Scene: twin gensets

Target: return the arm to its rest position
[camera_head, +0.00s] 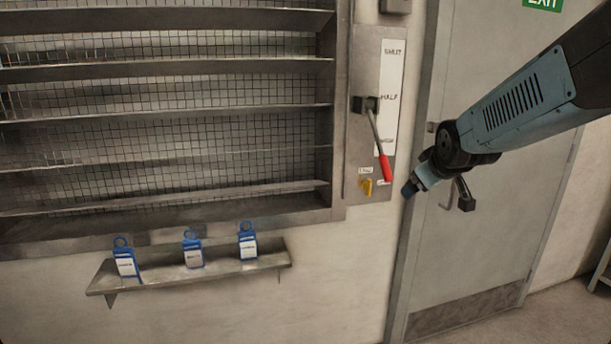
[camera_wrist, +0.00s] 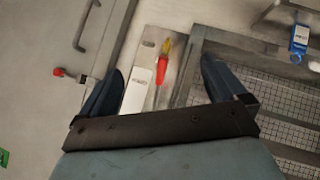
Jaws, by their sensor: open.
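My arm (camera_head: 520,100) reaches in from the upper right in the head view, with its links in front of a grey door. My gripper (camera_head: 408,189) is at its lower left end, to the right of the wall panel and apart from it. In the wrist view my gripper (camera_wrist: 162,66) shows two dark blue fingers spread wide with nothing between them. The red-handled lever (camera_head: 382,160) on the panel points down. It also shows in the wrist view (camera_wrist: 161,70), beyond the fingers, and my gripper does not hold it.
A louvred grille (camera_head: 160,115) fills the left wall. A small shelf (camera_head: 215,275) below it carries three blue tags or padlocks. The grey door (camera_head: 490,250) is behind my arm. Open space lies in front of the wall.

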